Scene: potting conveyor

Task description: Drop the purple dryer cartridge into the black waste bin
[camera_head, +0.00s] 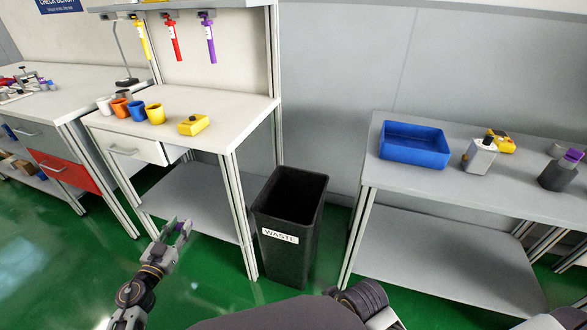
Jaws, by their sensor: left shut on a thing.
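My left gripper (181,230) is low in front of the left bench, to the left of the bin. The black waste bin (290,236) stands upright on the floor between the two benches, open at the top, with a white WASTE label. The gripper is apart from the bin, and the cartridge is not over its opening. My right gripper is not in view.
A yellow, a red and a purple tube (209,40) hang above the left bench (215,107), which holds several cups and a yellow device (194,125). The right bench (380,172) holds a blue tray (412,150), a grey bottle (480,157) and a dark purple-topped cylinder (556,176).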

